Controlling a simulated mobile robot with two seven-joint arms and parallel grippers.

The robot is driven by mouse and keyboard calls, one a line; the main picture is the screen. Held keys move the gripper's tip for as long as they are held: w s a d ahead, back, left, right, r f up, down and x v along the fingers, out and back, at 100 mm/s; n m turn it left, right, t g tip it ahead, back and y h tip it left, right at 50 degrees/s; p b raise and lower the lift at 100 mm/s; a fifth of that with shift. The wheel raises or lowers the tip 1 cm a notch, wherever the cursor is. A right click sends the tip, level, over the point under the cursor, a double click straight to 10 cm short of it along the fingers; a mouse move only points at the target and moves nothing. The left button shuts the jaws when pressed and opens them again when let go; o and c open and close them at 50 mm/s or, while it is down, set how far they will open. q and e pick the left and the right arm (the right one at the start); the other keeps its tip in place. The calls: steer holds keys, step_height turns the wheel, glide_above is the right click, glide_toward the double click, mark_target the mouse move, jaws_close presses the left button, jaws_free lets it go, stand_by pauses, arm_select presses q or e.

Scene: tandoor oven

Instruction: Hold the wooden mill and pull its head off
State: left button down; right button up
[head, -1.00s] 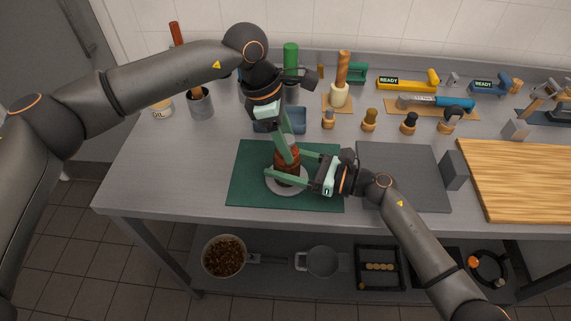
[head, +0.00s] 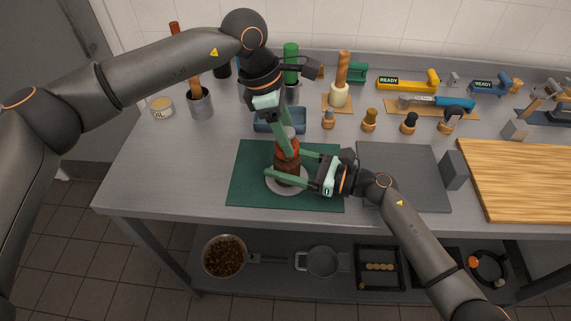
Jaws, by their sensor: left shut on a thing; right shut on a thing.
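The wooden mill (head: 287,168) stands upright over a pale round dish (head: 289,188) on the dark green mat (head: 247,190). My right gripper (head: 287,164) comes in from the right, shut around the mill's body. The green fingers hide part of the mill, and I cannot tell whether the head is apart from the body.
A blue tray (head: 268,125) lies just behind the mat. A grey mat (head: 400,165) and grey block (head: 454,170) are to the right, then a wooden board (head: 520,185). Several small wooden-handled tools and a utensil pot (head: 201,104) stand farther back.

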arm_select(q)
steer(key=shift+r, duration=0.1)
arm_select(e)
steer(key=shift+f, duration=0.1)
arm_select(q)
steer(key=shift+r, duration=2.95)
arm_select(e)
steer(key=o, duration=1.5)
steer(key=shift+d, duration=0.1)
steer(key=v, duration=1.1)
steer(key=shift+s+d, duration=0.15)
steer(key=shift+d, duration=0.25)
